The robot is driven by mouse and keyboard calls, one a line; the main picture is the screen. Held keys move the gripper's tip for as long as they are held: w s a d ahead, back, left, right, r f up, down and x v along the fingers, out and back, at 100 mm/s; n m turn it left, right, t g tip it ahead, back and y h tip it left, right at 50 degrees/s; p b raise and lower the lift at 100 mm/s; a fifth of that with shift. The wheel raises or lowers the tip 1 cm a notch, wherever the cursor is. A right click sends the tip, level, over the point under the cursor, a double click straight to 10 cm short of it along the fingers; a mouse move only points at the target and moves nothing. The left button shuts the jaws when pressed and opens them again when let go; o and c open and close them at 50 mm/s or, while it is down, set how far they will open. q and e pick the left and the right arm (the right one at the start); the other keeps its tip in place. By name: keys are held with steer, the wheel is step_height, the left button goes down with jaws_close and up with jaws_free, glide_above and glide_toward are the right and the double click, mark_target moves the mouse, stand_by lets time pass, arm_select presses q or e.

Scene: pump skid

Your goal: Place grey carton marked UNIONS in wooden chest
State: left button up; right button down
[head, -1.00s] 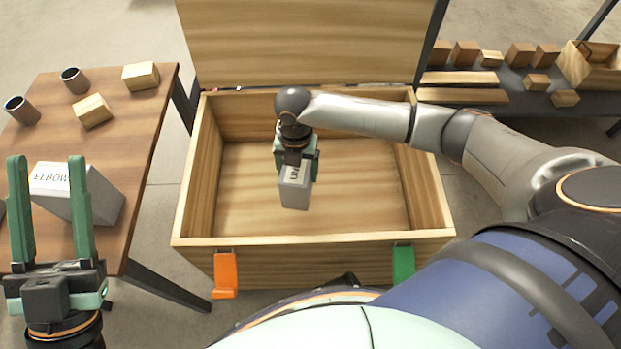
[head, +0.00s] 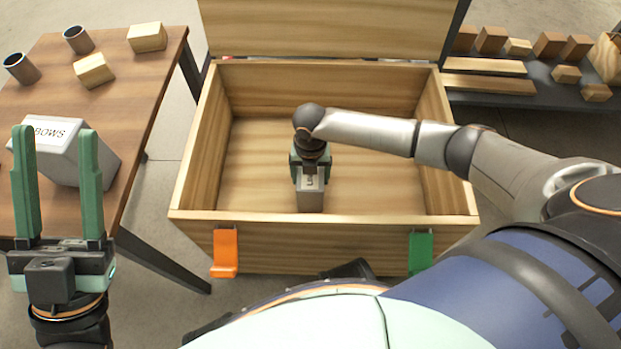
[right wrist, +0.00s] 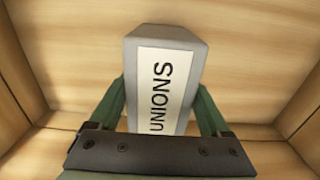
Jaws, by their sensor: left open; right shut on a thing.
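The grey carton marked UNIONS (right wrist: 160,75) is between the green fingers of my right gripper (right wrist: 163,115), its label readable in the right wrist view. In the head view the carton (head: 311,198) is inside the open wooden chest (head: 300,228), near the middle, with my right gripper (head: 311,168) shut on it from above. I cannot tell whether the carton touches the chest floor. The chest's lid stands open at the back. My left gripper (head: 62,190) is open and empty at the left, in front of the table.
A grey carton marked ELBOWS (head: 75,155) lies on the brown table (head: 135,100) at left, with wooden blocks (head: 93,70) and grey pipe pieces (head: 78,40). A dark shelf (head: 510,95) with several wooden blocks is at right. The chest floor around the carton is clear.

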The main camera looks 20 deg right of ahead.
steer(key=shift+w, duration=0.1)
steer(key=shift+f, duration=0.1)
jaws_free()
